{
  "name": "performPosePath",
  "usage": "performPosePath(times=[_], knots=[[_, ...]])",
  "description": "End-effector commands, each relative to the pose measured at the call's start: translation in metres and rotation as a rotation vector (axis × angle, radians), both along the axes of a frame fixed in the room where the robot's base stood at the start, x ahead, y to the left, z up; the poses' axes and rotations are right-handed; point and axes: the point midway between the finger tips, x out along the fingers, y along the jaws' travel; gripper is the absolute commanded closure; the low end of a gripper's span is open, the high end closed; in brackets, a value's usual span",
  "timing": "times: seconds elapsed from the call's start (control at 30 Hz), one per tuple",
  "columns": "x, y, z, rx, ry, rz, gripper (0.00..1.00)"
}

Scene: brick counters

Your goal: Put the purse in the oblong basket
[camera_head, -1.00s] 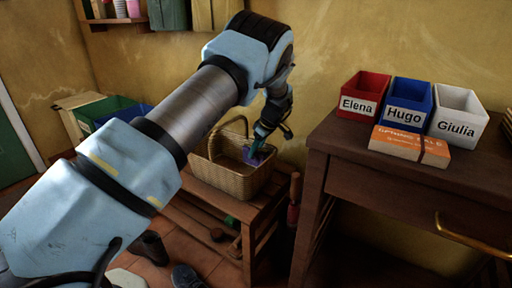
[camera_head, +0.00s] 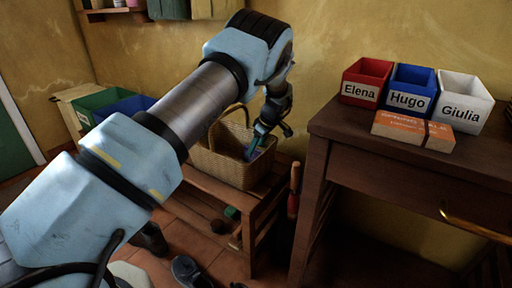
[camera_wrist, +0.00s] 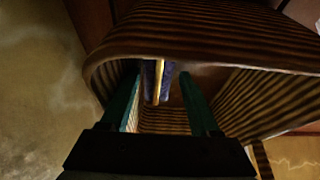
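The oblong wicker basket (camera_head: 222,168) with an arched handle stands on a low wooden bench. My gripper (camera_head: 250,152) reaches down into its right part. In the wrist view my gripper (camera_wrist: 160,77) has its two green fingers apart, inside the basket. The purse, dark blue-purple with a yellow strip (camera_wrist: 150,84), is inside the basket between and beyond the fingertips, with gaps on both sides. In the head view only a small purple bit of the purse shows by the fingers; the basket wall hides the rest.
A dark wooden desk (camera_head: 420,172) stands close on the right. It bears red (camera_head: 362,83), blue (camera_head: 409,92) and white (camera_head: 462,103) name-labelled bins and an orange box (camera_head: 400,127). Green (camera_head: 92,103) and blue bins stand at left. Shoes lie on the floor.

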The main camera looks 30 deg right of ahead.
Motion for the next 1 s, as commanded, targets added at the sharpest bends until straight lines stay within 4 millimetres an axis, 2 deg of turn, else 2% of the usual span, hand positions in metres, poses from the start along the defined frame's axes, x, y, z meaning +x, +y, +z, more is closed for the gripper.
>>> performPosePath(times=[0.03,0.1,0.33,0.47,0.57,0.8,1.0], knots=[[0.000,0.000,0.000,-0.001,0.000,0.000,0.29],[0.000,0.000,0.000,-0.001,0.000,0.000,0.21],[0.000,0.000,0.000,-0.001,0.000,0.000,0.20],[-0.002,-0.002,0.006,-0.002,0.000,-0.002,0.20],[-0.007,-0.005,0.019,-0.002,-0.001,-0.001,0.20],[-0.022,-0.014,0.064,-0.003,-0.002,-0.002,0.20],[-0.032,-0.018,0.090,-0.002,-0.001,-0.001,0.20]])
